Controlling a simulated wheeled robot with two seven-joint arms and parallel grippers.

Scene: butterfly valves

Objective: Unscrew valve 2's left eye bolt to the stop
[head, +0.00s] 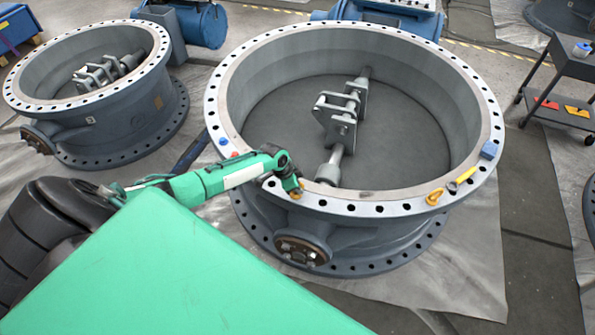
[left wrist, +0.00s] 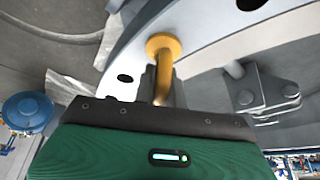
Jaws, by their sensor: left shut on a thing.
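The large grey butterfly valve (head: 395,205) stands in the middle of the head view, its flange ringed with bolt holes. Its left eye bolt (head: 296,195) is yellow and sits at the near flange edge, partly hidden by my left gripper (head: 291,184). In the left wrist view the eye bolt (left wrist: 163,46) shows a round yellow collar against the pale flange and a bent part reaching down to the jaws. My left gripper is shut on it. A second yellow eye bolt (head: 434,196) stands on the flange to the right. My right gripper is out of view.
A yellow-handled tool (head: 463,178) and a blue block (head: 489,150) lie on the right flange. Small red (head: 235,154) and blue (head: 223,141) pieces lie on the left flange. Another valve (head: 120,125) stands left. A dark cart (head: 570,70) stands right.

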